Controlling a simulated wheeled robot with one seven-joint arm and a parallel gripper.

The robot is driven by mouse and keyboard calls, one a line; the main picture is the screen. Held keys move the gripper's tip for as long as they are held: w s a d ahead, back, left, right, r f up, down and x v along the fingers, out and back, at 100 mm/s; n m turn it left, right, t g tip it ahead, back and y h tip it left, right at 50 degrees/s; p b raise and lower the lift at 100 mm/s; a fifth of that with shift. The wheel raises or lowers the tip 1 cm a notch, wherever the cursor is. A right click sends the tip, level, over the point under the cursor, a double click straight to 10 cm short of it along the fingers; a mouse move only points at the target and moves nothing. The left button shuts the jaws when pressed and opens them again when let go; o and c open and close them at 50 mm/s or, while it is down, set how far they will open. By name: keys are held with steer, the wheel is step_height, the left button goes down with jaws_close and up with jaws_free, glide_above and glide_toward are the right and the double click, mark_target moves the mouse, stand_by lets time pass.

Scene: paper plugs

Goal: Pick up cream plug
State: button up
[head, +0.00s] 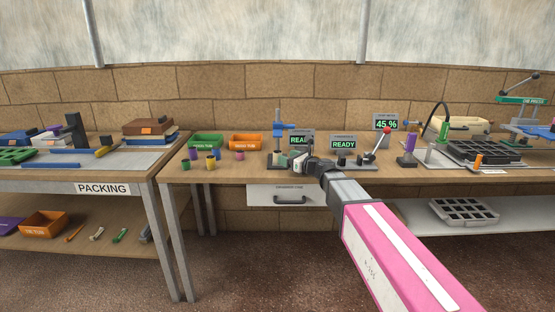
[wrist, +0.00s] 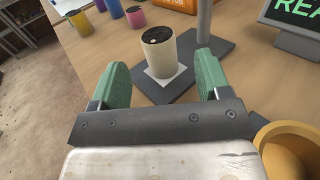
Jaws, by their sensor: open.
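The cream plug (wrist: 160,52) is a short cylinder with a dark speckled top. In the wrist view it stands upright on a white square on a dark base plate (wrist: 216,50). My gripper (wrist: 165,80) is open, with one green finger toward each side of the plug. The plug is a little ahead of the fingers, and I cannot tell whether it reaches between the tips.
Several coloured plugs, one of them pink (wrist: 135,17), stand left of the cream plug. A grey post (wrist: 203,20) rises just behind it. A READY display (wrist: 295,25) is at the right, and a yellow-orange round object (wrist: 290,150) is close by my gripper's right side.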

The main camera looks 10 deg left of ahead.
mark_target(281, 153)
steer(key=x, duration=0.4)
steer(key=shift+s, duration=0.1)
steer(key=c, duration=1.1)
steer(key=shift+r, duration=0.2)
